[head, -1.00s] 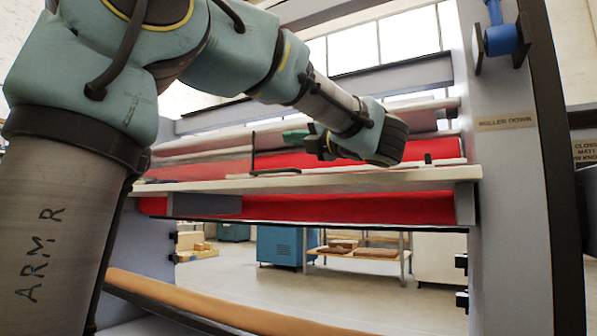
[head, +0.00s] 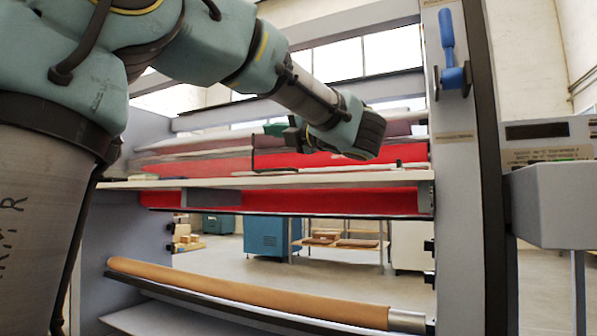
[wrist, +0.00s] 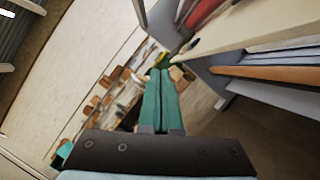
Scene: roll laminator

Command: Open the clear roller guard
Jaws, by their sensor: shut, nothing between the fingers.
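The roll laminator's red rollers (head: 330,201) run across the frame behind a pale front shelf (head: 270,182). A faint clear sheet, seemingly the roller guard (head: 200,163), lies over the upper red roller; its edges are hard to make out. A thin black bent bar (head: 253,153) stands at it, possibly its handle. My gripper (head: 272,129) is in front of the upper rollers, just above and right of this bar, its teal fingers pointing left. In the wrist view the fingers (wrist: 162,100) are shut together with nothing between them. I cannot tell any contact with the guard.
A blue lever (head: 450,50) is on the right upright (head: 460,200). A grey box (head: 553,200) projects at the right. A tan roll (head: 240,293) lies low across the frame. A blue cabinet (head: 267,235) and shelving stand behind, with open floor between.

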